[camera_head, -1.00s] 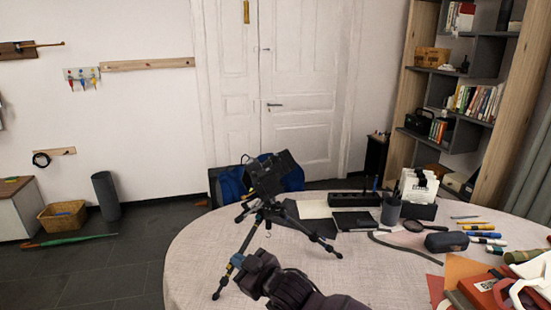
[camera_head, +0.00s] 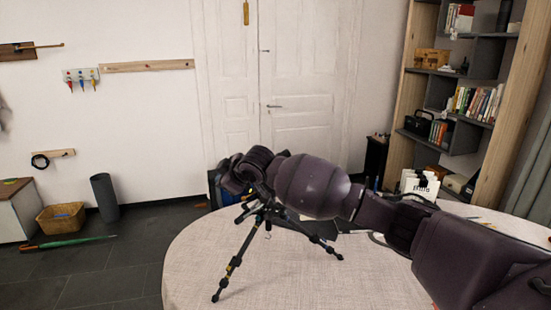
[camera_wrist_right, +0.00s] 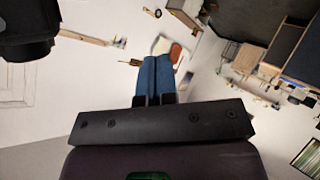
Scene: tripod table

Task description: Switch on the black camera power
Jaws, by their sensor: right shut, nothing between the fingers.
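The tripod (camera_head: 236,262) stands on the round table (camera_head: 290,275) in the head view. My right arm reaches in from the right and covers the tripod's top, so the black camera is mostly hidden there. In the right wrist view the black camera (camera_wrist_right: 27,32) shows as a dark body cut off at the upper left corner. My right gripper (camera_wrist_right: 157,62) is shut and empty, its blue fingers together, to the right of the camera in that view and apart from it. The camera's power switch is not visible. My left gripper is not in view.
A white card holder (camera_head: 421,184) shows behind my arm; most other table items are covered by it. The front left of the table is clear. A blue chair (camera_head: 222,192) stands behind the table, with shelves (camera_head: 480,60) at the right.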

